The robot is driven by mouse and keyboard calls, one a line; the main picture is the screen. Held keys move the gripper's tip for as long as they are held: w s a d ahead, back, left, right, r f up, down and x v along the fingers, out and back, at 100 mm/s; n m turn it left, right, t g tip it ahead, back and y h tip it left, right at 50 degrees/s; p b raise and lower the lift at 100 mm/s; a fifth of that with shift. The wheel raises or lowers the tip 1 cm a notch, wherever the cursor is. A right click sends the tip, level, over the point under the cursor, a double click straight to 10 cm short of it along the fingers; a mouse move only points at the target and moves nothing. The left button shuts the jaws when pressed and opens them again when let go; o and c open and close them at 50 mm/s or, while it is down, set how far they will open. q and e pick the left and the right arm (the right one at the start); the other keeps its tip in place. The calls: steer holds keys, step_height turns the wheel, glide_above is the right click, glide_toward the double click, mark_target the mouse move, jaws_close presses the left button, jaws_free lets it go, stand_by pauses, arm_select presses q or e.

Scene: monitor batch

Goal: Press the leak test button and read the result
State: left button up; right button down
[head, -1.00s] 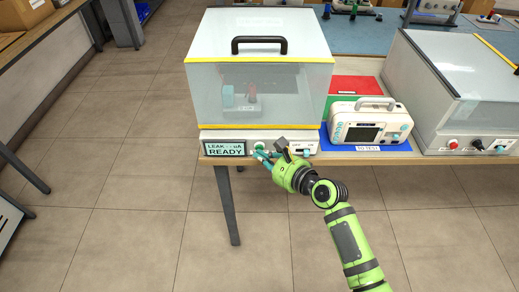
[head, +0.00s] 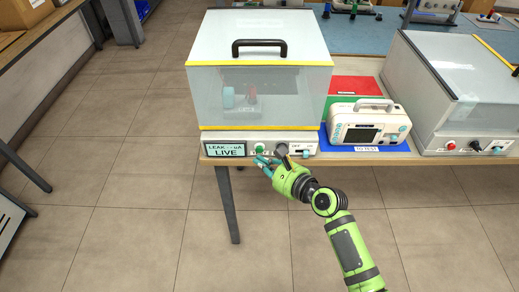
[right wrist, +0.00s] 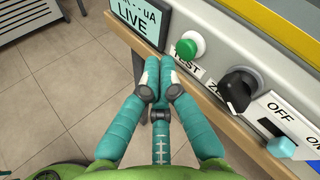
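The leak tester (head: 205,134) is a white base under a clear-walled box with a black handle. Its display (head: 224,149) reads "LEAK --- uA" and "LIVE", with no number legible; part of it shows in the right wrist view (right wrist: 140,14). The green test button (right wrist: 187,47) sits right of the display and is raised from the panel. A black knob (right wrist: 236,88) is beside it. My right gripper (right wrist: 155,72) is shut and empty, its fingertips just in front of and below the button, apart from it. My left gripper is not in view.
An OFF/ON switch with a teal rocker (right wrist: 282,147) is right of the knob. A second clear-lidded tester (head: 465,144) is at the right. Floor in front is clear.

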steer(key=s+p, duration=0.2)
steer(key=s, duration=0.2)
steer(key=shift+s, duration=0.4)
stand_by(0.5)
steer(key=s+d+f+n+g+h, duration=0.1)
steer(key=s+d+f+n+h, duration=0.25)
steer(key=f, duration=0.65)
steer(key=s+d+f+n+g+h, duration=0.1)
steer(key=s+d+f+n+g, duration=0.15)
steer(key=s+d+f, duration=0.55)
steer(key=s+d+f+n+g+h, duration=0.1)
steer(key=s+f+n+h, duration=0.25)
steer(key=f, duration=0.85)
steer(key=s+d+f+n+g, duration=0.1)
steer(key=s+d+f+n, duration=0.2)
steer(key=s, duration=0.5)
steer(key=s+d+f+n+g+h, duration=0.1)
steer(key=s+d+f+n+g, duration=0.1)
steer(key=s+f+n, duration=0.3)
steer(key=s+d+f+n+g+h, duration=0.1)
steer(key=s+d+f+n, duration=0.3)
steer(key=s, duration=0.9)
steer(key=shift+n+g, duration=0.35)
steer(key=shift+g, duration=0.2)
